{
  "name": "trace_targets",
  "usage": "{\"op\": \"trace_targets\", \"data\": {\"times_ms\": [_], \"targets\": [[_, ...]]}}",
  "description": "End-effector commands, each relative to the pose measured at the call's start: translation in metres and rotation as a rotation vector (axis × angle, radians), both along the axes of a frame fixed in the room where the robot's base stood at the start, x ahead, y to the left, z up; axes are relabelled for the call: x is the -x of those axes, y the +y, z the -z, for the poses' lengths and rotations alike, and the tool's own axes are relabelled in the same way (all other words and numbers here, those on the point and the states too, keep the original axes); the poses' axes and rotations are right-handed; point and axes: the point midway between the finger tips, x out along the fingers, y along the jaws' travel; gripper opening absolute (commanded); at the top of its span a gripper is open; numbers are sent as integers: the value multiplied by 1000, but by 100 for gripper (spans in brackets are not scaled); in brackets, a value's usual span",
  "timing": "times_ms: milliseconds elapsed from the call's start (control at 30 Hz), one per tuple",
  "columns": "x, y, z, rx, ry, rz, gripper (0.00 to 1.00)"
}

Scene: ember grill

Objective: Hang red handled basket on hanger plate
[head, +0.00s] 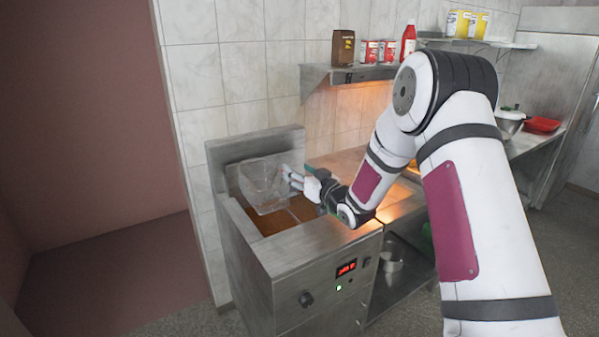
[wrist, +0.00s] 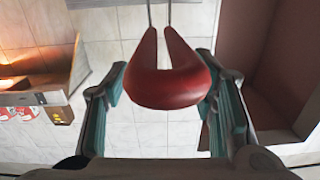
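The red handle (wrist: 170,85) of the basket is a rounded loop in the middle of the wrist view, with two thin wires running out of the top. My gripper (wrist: 166,80) has its fingers on either side of the handle, apparently touching both edges, so it looks shut on it. In the head view the pale, see-through wire basket (head: 262,184) is above the fryer well, in front of the back panel. My gripper (head: 296,180) is at its right side. The fryer's raised metal back panel (head: 222,152) is the likely hanger plate; hooks and any contact with the basket cannot be made out.
The fryer (head: 310,265) holds brown oil (head: 277,222) below the basket. A wall shelf (head: 370,74) with a brown box, red cans and a red bottle is to the right, above a lit metal counter. A red wall and open floor lie left.

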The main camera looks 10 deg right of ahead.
Motion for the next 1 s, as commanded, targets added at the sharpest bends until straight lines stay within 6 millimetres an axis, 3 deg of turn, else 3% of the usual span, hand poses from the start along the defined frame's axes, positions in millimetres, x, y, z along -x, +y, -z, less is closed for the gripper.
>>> {"op": "trace_targets", "data": {"times_ms": [333,800,1000], "targets": [[11,-4,1,1,3,1,52],[93,-33,-2,1,2,2,52],[111,-38,-2,0,0,0,52]]}}
